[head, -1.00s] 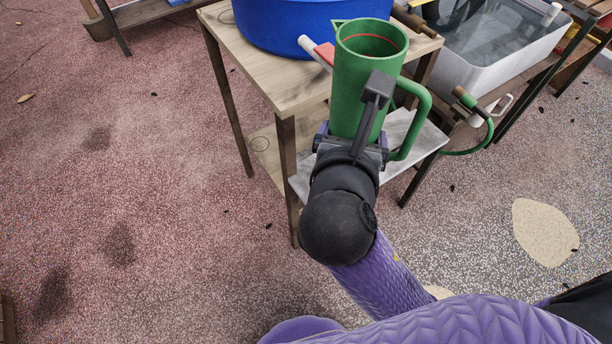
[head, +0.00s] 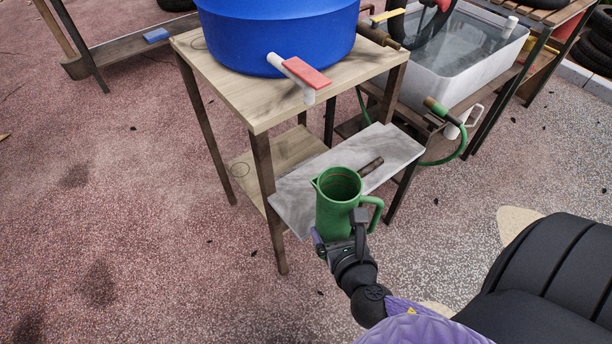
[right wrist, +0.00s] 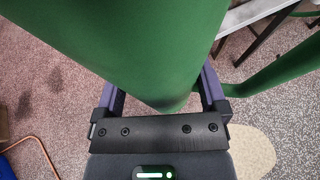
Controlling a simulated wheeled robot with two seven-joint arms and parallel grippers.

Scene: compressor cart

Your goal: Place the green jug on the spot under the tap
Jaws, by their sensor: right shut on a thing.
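The green jug (head: 338,212) is upright in the head view, its spout to the left and its handle to the right. My right gripper (head: 338,240) is shut on the jug's lower body; the jug also fills much of the right wrist view (right wrist: 140,45). A white tap with a red lever (head: 302,72) sticks out from the blue tub (head: 275,35). Below the tap is a grey slab (head: 298,196) at lower-shelf height. The jug overlaps the slab's front edge in the picture; I cannot tell whether it touches. No marked spot shows clearly on the slab. My left gripper is not in view.
A water basin (head: 450,65) and green hose (head: 447,160) are at the right. Floor at left is clear.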

